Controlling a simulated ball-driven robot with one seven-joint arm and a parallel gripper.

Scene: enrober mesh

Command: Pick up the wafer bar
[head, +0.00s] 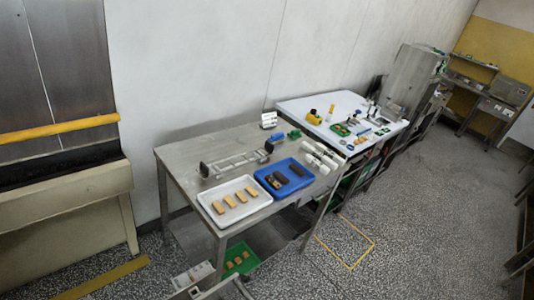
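Several tan wafer bars lie in a row in a white tray at the front of the steel table; one wafer bar (230,201) is near the middle of the row. The white tray (262,206) is near the table's front left corner. A blue tray (305,184) beside it on the right holds dark brown bars (296,170), which look coated. I cannot make out my gripper in this view, and nothing is seen touching the bars.
The steel table (190,160) also bears a metal frame (235,163) with dark ends and white rolls (322,155). A white-topped table (345,105) stands behind, right. A green crate (240,259) with tan pieces sits low beneath. Speckled floor at right is mostly open.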

